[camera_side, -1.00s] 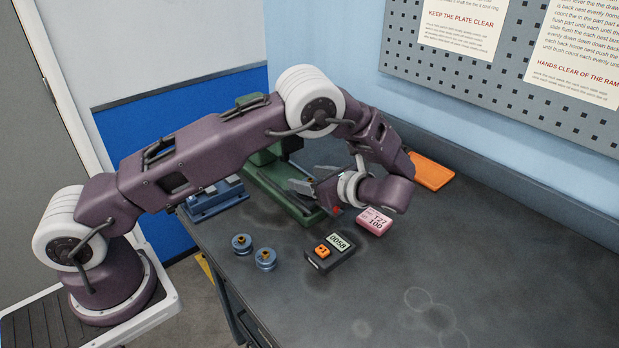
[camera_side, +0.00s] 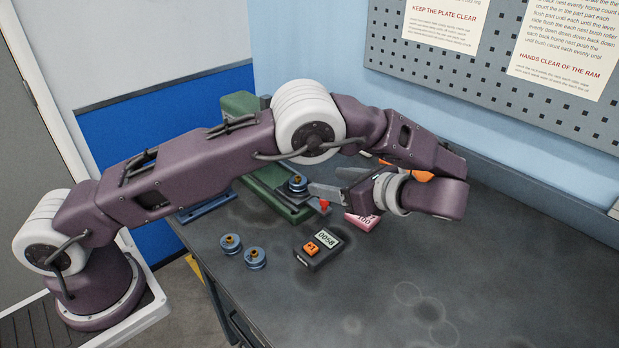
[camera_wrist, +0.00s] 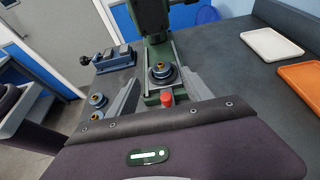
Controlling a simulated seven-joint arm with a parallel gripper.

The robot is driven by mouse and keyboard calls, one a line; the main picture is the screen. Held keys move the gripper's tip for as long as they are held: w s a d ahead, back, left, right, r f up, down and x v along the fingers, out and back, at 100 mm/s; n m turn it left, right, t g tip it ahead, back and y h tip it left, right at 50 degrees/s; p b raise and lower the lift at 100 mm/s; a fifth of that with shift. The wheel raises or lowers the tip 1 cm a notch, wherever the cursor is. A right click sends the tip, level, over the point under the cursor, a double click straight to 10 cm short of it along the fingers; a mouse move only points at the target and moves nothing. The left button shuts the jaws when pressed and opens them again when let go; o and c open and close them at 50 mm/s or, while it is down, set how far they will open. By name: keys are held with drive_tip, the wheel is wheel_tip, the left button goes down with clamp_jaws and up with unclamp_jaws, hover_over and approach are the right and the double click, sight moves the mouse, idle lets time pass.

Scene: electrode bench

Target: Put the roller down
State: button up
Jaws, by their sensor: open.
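A blue roller with a brass-coloured centre (camera_side: 298,184) stands upright on the bed of the green press (camera_side: 268,198). In the wrist view the roller (camera_wrist: 162,72) sits beyond the red knob (camera_wrist: 167,99) and lies between the lines of my two fingers. My gripper (camera_side: 312,190) is open, low at the press, just to the right of the roller. In the wrist view its fingers (camera_wrist: 160,77) are spread wide, with a gap on both sides of the roller. Whether a fingertip touches it is hard to tell from the side.
Two more blue rollers (camera_side: 231,244) (camera_side: 255,258) stand near the table's left edge. A dark counter box (camera_side: 318,250) and a pink box (camera_side: 360,222) are in front of the press. A white tray (camera_wrist: 272,44) and an orange tray (camera_wrist: 300,82) lie right. The front right table is clear.

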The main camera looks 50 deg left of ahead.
drive_tip(key=s+a+r+n+h, duration=0.5)
drive_tip(key=s+r+n+h, duration=0.35)
drive_tip(key=s+r, duration=0.45)
drive_tip(key=s+d+r+n+t+h, duration=0.1)
drive_tip(key=s+d+n+t+h, duration=0.1)
drive_tip(key=s+n+t+h, duration=0.3)
drive_tip(key=s+n, duration=0.4)
drive_tip(key=s, duration=0.6)
drive_tip(key=shift+d+r+t, duration=0.3)
drive_tip(key=shift+d+r, duration=0.1)
